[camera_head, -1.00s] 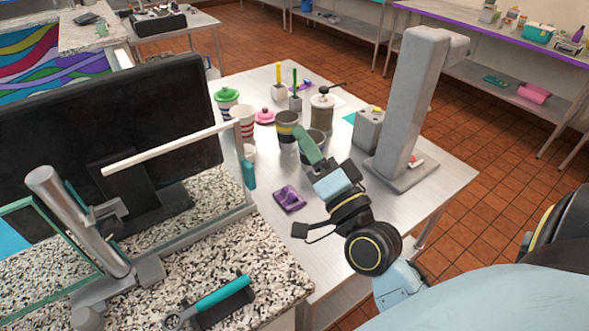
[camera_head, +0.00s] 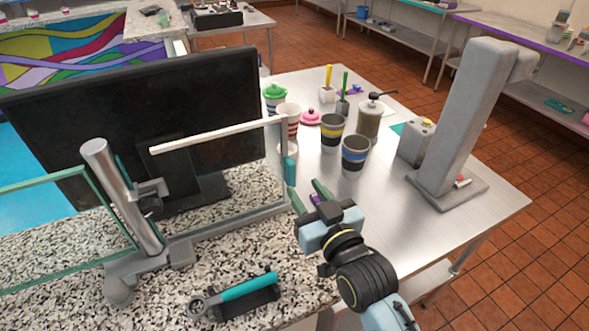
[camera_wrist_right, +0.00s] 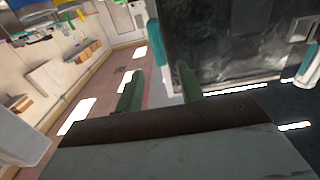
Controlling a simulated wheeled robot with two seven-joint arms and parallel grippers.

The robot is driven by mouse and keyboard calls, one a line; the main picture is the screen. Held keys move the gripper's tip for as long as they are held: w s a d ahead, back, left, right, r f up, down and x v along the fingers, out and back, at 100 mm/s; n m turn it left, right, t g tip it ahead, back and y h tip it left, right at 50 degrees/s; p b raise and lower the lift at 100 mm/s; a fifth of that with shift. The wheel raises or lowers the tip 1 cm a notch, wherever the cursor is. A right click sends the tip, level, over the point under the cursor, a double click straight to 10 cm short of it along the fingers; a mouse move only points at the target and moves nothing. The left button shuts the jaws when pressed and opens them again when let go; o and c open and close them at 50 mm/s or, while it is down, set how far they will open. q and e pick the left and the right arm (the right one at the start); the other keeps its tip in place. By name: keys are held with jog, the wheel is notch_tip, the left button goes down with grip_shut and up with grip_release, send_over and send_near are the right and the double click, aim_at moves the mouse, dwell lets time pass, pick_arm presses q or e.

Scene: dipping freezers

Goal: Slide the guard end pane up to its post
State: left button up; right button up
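The guard end pane is a clear pane with a white top rail (camera_head: 215,134) and a teal grip (camera_head: 290,169) on its right upright. It stands on the speckled counter. The post (camera_head: 122,195) is a thick silver cylinder to its left; the rail's left end shows apart from it. My right gripper (camera_head: 308,196) is just below and right of the teal grip, its green fingers apart and empty. In the right wrist view the teal grip (camera_wrist_right: 153,44) shows ahead of the open fingers (camera_wrist_right: 158,88); I see no contact. My left gripper is not in view.
A black monitor (camera_head: 70,120) stands behind the pane. A teal-handled tool (camera_head: 240,292) lies on the counter (camera_head: 60,290) in front. The steel table (camera_head: 400,230) on the right holds striped cups (camera_head: 354,155), a pump jar (camera_head: 369,120) and a grey column (camera_head: 465,115).

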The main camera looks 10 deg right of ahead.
aim_at(293, 172)
jog(key=w, duration=0.4)
jog(key=w+a, duration=0.1)
jog(key=w, duration=0.1)
jog(key=shift+w+a+p, duration=0.1)
jog(key=shift+w+p, duration=0.15)
jog(key=shift+p, duration=0.05)
grip_shut()
